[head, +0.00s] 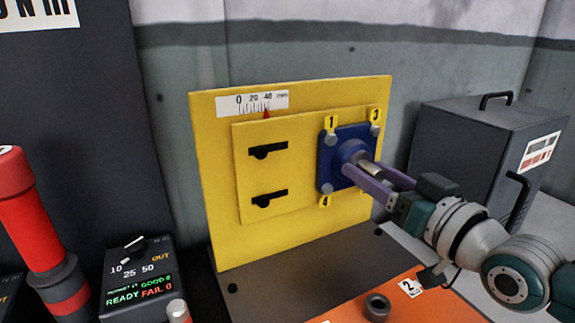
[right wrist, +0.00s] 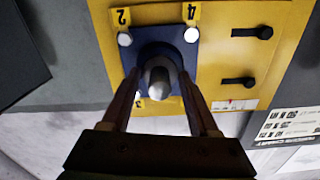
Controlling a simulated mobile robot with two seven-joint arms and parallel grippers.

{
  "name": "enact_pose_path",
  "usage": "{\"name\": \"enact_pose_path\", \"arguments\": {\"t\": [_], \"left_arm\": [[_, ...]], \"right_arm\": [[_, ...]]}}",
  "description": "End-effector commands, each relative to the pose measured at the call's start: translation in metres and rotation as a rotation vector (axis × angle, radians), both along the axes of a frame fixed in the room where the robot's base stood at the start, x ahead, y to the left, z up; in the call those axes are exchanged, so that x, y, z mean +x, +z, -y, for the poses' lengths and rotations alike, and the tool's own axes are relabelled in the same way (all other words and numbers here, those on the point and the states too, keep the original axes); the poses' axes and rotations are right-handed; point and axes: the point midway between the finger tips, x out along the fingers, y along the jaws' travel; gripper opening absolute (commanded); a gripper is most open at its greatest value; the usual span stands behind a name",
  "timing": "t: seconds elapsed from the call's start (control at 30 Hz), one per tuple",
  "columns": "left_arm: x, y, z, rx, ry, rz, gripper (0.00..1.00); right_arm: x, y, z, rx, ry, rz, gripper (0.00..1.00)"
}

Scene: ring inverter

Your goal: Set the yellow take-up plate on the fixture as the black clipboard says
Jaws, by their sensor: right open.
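The yellow take-up plate (head: 280,140) stands upright against a larger yellow backboard (head: 215,205). It has two slots with black clamps (head: 265,150). A red pointer (head: 267,113) sits near the 40 mark of a white mm scale (head: 252,101). A blue square flange (head: 332,150) with corner bolts and numbered yellow tags is on the plate's right side. My right gripper (head: 362,169) is open, its fingers on either side of the flange's grey central shaft (right wrist: 158,82); I cannot tell whether they touch it. I cannot identify the black clipboard. My left gripper is out of view.
An orange surface (head: 390,302) with a dark ring (head: 378,307) lies in front. A control box (head: 140,280) with a dial and a red-and-black cylinder (head: 25,215) stand left. A dark grey case (head: 470,150) stands right. A printed white sheet (right wrist: 290,128) shows in the wrist view.

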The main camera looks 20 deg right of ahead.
Motion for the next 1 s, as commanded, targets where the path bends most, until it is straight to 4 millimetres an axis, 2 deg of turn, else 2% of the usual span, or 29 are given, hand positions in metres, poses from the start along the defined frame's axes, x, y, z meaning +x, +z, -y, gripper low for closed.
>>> {"name": "enact_pose_path", "arguments": {"t": [0.17,0.27,0.5,0.7,0.83,1.0], "left_arm": [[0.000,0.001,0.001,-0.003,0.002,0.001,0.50],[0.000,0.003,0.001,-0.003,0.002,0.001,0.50],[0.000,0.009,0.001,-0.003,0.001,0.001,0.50],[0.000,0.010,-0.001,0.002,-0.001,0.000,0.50],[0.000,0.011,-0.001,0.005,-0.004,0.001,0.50],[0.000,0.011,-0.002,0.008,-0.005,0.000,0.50]], "right_arm": [[-0.004,0.000,0.000,0.000,0.000,-0.002,0.61],[-0.014,-0.001,0.001,0.000,0.001,-0.004,0.61],[-0.058,-0.001,0.004,0.000,0.001,-0.006,0.61],[-0.088,-0.001,0.007,0.000,0.000,-0.002,0.61],[-0.097,0.000,0.007,0.000,0.000,-0.001,0.61],[-0.099,0.000,0.008,0.000,0.000,0.000,0.61]]}}
